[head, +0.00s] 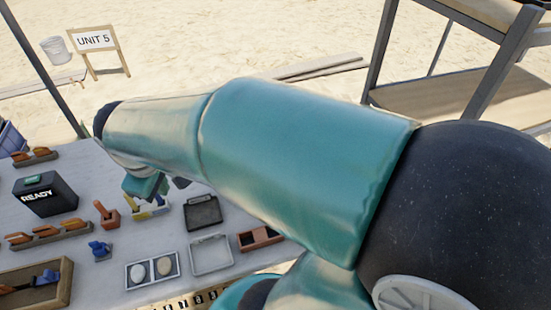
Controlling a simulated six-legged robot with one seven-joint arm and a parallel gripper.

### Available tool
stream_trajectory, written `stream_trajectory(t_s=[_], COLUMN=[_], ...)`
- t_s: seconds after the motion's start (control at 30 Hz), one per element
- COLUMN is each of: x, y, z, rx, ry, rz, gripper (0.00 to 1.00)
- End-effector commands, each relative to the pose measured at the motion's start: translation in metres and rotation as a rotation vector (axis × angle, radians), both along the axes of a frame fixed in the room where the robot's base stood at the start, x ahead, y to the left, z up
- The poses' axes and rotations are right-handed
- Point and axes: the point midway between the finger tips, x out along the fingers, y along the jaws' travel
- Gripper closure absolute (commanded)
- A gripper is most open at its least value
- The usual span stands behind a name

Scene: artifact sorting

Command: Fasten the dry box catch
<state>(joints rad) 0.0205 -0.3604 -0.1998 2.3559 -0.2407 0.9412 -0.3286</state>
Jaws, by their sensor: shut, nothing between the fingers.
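My teal arm crosses the view and hides part of the table. My gripper (148,188) shows only in part below the arm's far end, above the table; it is shut with nothing in it. A small dark box (203,212) sits to the right of my gripper on the table, apart from it. A light grey open box or tray (210,254) lies just in front of the dark one. I cannot tell which is the dry box, and no catch can be made out at this size.
On the white table (140,235) are a black READY box (45,194), an orange tool (106,214), a blue piece (100,249), a holder with two pale oval stones (152,269), a brown tray (260,239) and a wooden tray (35,287). Shelving (455,85) stands behind right.

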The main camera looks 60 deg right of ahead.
Motion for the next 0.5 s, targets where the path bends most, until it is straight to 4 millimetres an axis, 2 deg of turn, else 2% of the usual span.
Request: stream_trajectory(t_s=[0.03,0.2,0.4,0.5], x=[0.004,0.006,-0.007,-0.017], y=[-0.019,-0.087,-0.167,-0.2], z=[-0.013,-0.048,-0.085,-0.096], rx=[-0.03,-0.135,-0.229,-0.258], ry=[0.067,0.293,0.596,0.734], rz=[0.024,0.135,0.28,0.345], gripper=[1.0,1.0,1.0,1.0])
